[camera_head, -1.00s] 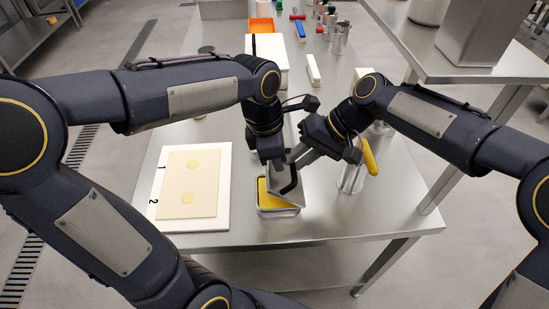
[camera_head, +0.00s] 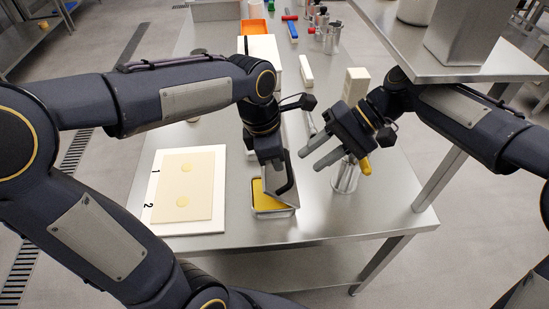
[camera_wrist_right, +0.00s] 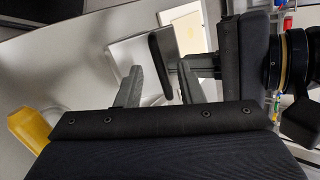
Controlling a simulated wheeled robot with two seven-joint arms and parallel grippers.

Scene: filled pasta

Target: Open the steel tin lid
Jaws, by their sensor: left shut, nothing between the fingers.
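The steel tin (camera_head: 275,213) stands near the table's front edge, with yellow contents showing at its left. Its steel lid (camera_head: 283,197) is tilted up at the right side, so the tin is partly uncovered. A dark curved bar stands against the lid; I cannot tell whether it is a handle or a finger. My left gripper (camera_head: 277,168) is directly over the tin at the lid, shut with nothing between its fingers. My right gripper (camera_head: 318,152) is right of the tin, apart from it. Its fingers are spread and empty in the right wrist view (camera_wrist_right: 160,90).
A white board (camera_head: 150,212) with two pale dough rounds lies left of the tin. A steel cup (camera_head: 344,180) with a yellow-handled tool (camera_wrist_right: 28,128) stands close below my right gripper. A raised steel shelf (camera_head: 450,70) is at the right.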

